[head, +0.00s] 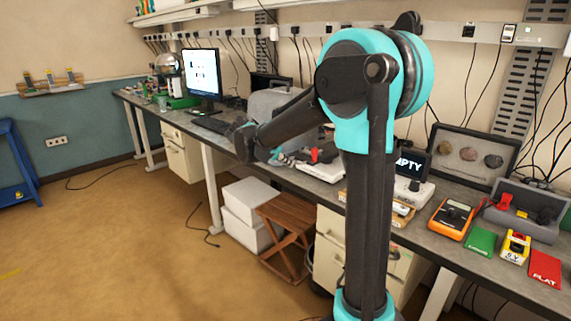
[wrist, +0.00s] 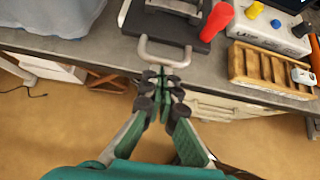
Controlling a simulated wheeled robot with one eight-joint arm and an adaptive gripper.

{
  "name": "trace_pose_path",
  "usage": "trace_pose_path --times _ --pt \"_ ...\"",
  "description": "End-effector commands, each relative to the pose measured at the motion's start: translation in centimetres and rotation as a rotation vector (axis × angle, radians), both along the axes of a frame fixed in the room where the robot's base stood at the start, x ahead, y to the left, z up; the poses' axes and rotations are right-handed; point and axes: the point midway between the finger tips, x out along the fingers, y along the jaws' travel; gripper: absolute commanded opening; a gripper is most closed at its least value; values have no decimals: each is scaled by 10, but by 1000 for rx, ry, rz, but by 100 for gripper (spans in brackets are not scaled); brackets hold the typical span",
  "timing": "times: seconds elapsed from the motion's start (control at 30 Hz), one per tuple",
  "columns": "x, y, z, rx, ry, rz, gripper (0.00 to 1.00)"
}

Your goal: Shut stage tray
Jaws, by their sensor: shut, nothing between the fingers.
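The stage tray is seen in the wrist view as a dark flat slab (wrist: 157,27) with a pale grey U-shaped handle (wrist: 165,53) at its near side. The handle reaches out to the front edge of the bench. A red grip (wrist: 217,20) stands at the slab's right. My gripper (wrist: 162,80) is shut and empty, its fingertips close in front of the handle; I cannot tell whether they touch it. How far the tray sticks out of its machine is cut off by the frame. In the head view my arm hides much of this area.
Right of the tray, the bench (wrist: 110,50) holds a white device with coloured knobs (wrist: 270,35) and a wooden slotted rack (wrist: 268,72). A grey cover (wrist: 50,15) is at the left. Below are a wooden folding stool (head: 283,232) and white boxes (head: 247,212). The floor in front is clear.

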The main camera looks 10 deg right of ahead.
Motion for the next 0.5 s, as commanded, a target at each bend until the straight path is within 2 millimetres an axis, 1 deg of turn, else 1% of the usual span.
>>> trace_pose_path --times 0.13,0.23,0.27,0.5 --pt "1 -1 0 0 0 -1 0" --pt "8 -11 0 0 0 -4 0" --pt "11 -16 0 0 0 -4 0" --pt "47 -66 -1 2 1 -6 0"
